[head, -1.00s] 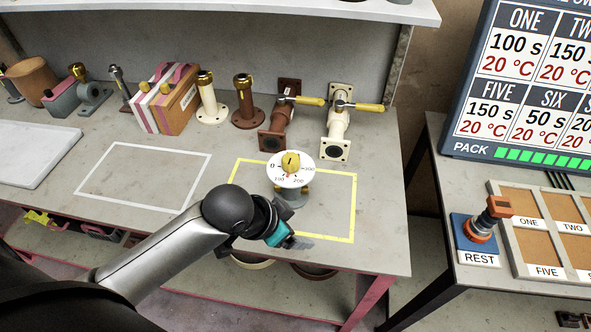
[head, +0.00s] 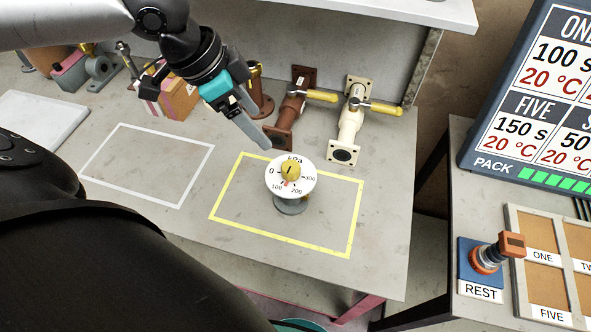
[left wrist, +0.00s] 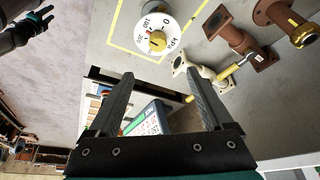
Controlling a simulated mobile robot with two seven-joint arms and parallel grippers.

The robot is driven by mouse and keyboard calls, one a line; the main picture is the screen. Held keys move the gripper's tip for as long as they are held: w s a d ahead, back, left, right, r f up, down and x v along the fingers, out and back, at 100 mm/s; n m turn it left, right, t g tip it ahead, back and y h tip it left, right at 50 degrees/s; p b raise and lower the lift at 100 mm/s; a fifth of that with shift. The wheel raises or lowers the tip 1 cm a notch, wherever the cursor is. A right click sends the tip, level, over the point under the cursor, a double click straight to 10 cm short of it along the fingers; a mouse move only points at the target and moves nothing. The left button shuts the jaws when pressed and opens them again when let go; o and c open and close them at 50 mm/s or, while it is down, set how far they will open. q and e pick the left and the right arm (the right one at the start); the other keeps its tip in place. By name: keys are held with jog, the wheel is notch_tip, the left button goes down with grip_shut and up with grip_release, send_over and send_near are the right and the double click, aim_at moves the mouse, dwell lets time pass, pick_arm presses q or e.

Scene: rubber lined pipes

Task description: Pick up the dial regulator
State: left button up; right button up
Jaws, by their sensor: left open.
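The dial regulator (head: 291,179) has a white round face marked kPa, a yellow knob and a grey base. It stands upright inside the yellow outlined rectangle on the bench. In the left wrist view the dial (left wrist: 157,30) shows beyond the fingertips, above the gap between them. My left gripper (head: 258,128) is open and empty, above and behind the dial to its left, not touching it. Its two fingers also show spread in the left wrist view (left wrist: 158,78). A dark arm end with teal, probably my right gripper (left wrist: 38,22), shows at the upper left there; its jaws are unclear.
Brown (head: 292,110) and cream (head: 352,120) valve pipes with yellow handles stand behind the dial. A white outlined rectangle (head: 148,165) on the left is empty. A REST pad (head: 480,291) and compartment tray (head: 545,265) are on the right table. The bench beside the dial is clear.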

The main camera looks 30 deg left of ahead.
pick_arm(q)
jog(key=b, duration=0.2)
send_over(290, 166)
jog(key=s+a, duration=0.2)
jog(key=f, duration=0.9)
jog(key=shift+w+d, duration=0.2)
jog(key=shift+s+b+x, duration=0.15)
jog(key=shift+b+x, duration=0.15)
jog(key=shift+x, duration=1.05)
jog(key=shift+s+b+x, duration=0.1)
jog(key=shift+b+x, duration=0.2)
jog(key=shift+x, duration=1)
jog(key=shift+f, duration=0.1)
jog(key=shift+a, duration=0.1)
grip_shut()
